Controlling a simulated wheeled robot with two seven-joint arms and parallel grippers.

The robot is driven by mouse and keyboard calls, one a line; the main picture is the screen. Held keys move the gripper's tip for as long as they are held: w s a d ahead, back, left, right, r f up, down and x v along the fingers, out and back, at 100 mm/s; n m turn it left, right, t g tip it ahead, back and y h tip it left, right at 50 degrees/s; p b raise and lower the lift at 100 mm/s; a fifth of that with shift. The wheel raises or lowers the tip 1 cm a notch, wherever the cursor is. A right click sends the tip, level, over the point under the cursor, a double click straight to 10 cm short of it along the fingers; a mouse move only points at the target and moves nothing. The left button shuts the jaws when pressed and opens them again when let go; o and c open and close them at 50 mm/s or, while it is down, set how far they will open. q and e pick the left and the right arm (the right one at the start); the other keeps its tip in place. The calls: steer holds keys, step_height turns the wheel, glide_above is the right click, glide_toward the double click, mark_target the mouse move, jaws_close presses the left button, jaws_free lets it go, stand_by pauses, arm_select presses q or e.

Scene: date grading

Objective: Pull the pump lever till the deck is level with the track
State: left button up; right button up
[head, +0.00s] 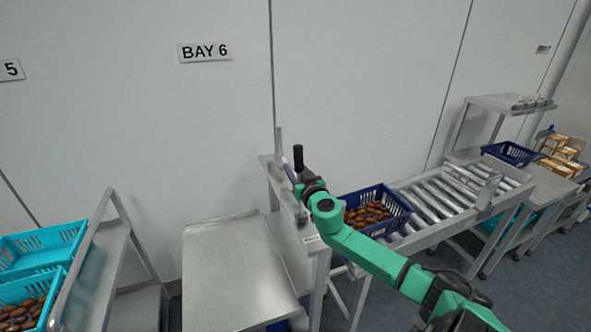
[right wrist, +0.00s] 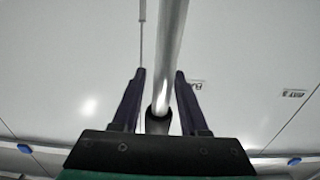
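The pump lever (head: 298,157) stands upright near the wall, with a black grip on its upper end. In the right wrist view its grey shaft (right wrist: 172,50) and black grip (right wrist: 157,122) lie between my two purple fingers. My right gripper (head: 292,174) is around the lever, with gaps showing beside the grip, so it looks open. A flat metal plate (head: 232,275), seemingly the deck, lies left of the lever stand. The roller track (head: 445,198) runs off to the right. I cannot tell their exact height difference. My left gripper is not in view.
A blue crate of dates (head: 378,232) sits at the near end of the rollers, close to my right arm. Turquoise crates (head: 40,262) stand on the far left by a metal stand. A wall sign reads BAY 6 (head: 205,51). An empty blue crate (head: 510,152) stands farther right.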

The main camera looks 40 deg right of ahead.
jaws_close()
steer(key=shift+r, duration=0.2)
stand_by(1.0)
